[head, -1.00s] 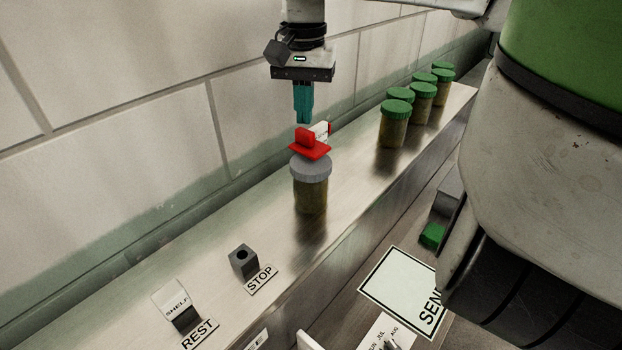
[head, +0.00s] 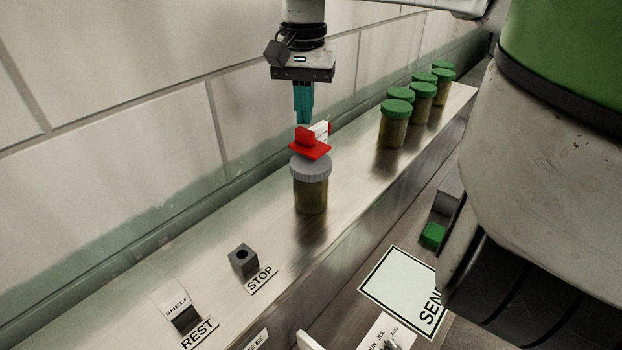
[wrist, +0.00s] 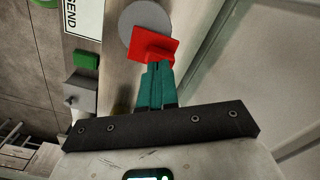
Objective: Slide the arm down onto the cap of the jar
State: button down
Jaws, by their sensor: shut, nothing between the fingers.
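The jar (head: 310,196) with a grey cap (head: 311,168) stands upright on the metal shelf. A red piece (head: 309,146), a flat plate with an upright block, sits over the cap; it is the arm or part of it. A white labelled part shows behind it. My gripper (head: 303,121), with teal fingers, is shut and points down just above the red piece. The wrist view shows the red plate (wrist: 153,46) beyond the fingertips (wrist: 160,66), partly over the grey cap (wrist: 143,20). Contact cannot be told there.
Several green-capped jars (head: 394,125) stand farther along the shelf (head: 350,185). A dark STOP block (head: 243,262) and a white SHELF tag by REST (head: 177,305) are at the near end. A tiled wall (head: 110,110) runs close behind. A SEND sign (head: 402,290) and green block (head: 433,236) lie in front.

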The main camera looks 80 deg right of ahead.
jog(key=shift+f+b, duration=0.8)
jog(key=shift+f, duration=0.5)
dwell(0.5)
jog(key=shift+r, duration=0.1)
jog(key=shift+r+p, duration=3.45)
jog(key=shift+p, duration=0.05)
